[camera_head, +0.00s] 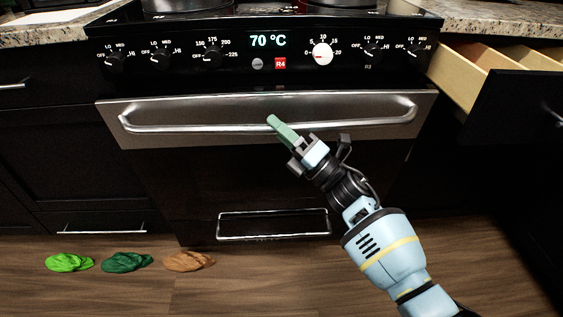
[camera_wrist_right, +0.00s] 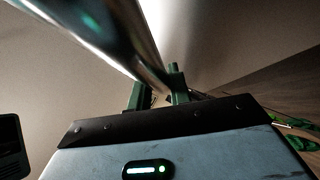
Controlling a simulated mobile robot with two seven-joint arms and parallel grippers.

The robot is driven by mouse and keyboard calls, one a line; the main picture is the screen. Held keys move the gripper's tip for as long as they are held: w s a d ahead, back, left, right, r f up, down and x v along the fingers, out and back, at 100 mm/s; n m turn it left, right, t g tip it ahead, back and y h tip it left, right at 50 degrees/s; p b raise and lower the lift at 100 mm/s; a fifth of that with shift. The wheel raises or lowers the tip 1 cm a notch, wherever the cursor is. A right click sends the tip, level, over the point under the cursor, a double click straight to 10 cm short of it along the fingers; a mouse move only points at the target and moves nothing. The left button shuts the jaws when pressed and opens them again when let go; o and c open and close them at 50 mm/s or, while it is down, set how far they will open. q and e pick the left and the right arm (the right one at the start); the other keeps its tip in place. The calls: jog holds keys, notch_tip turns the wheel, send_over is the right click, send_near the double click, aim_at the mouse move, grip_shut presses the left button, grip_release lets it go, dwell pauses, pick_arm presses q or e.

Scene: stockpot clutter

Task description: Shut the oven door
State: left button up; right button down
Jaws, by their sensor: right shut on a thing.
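The oven door (camera_head: 180,112) has a steel top panel with a long silver handle (camera_head: 180,125) across it. The door stands upright or nearly so under the control panel; I cannot tell whether a small gap is left at its top edge. My right gripper (camera_head: 283,128) reaches up from the lower right and is shut on the handle near its middle. In the right wrist view the shiny handle bar (camera_wrist_right: 125,40) runs diagonally down to the green fingers (camera_wrist_right: 158,92). My left gripper is not in view.
The control panel (camera_head: 225,65) reads 70 °C, with several knobs. A wooden drawer (camera_head: 475,75) stands open at the upper right. Bright green (camera_head: 69,262), dark green (camera_head: 127,262) and brown (camera_head: 188,261) crumpled things lie on the floor at the lower left.

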aim_at(280, 110)
jog(key=shift+m+h, duration=0.5)
jog(key=shift+m, duration=0.3)
jog(key=w, duration=0.3)
jog(key=w+r, duration=0.1)
jog(key=w, duration=0.2)
jog(key=shift+r, duration=0.15)
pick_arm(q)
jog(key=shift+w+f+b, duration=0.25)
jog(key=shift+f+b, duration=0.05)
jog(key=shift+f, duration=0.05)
pick_arm(e)
jog(key=shift+w+d+r, duration=0.15)
jog(key=shift+w+r, duration=0.1)
jog(key=shift+w, duration=0.05)
jog(key=c, duration=1.7)
grip_release()
jog(key=shift+c, duration=0.2)
jog(key=o, duration=0.4)
jog(key=shift+w+f, duration=0.15)
jog(key=shift+f, duration=0.05)
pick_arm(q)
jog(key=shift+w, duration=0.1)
pick_arm(e)
jog(key=shift+o, duration=0.2)
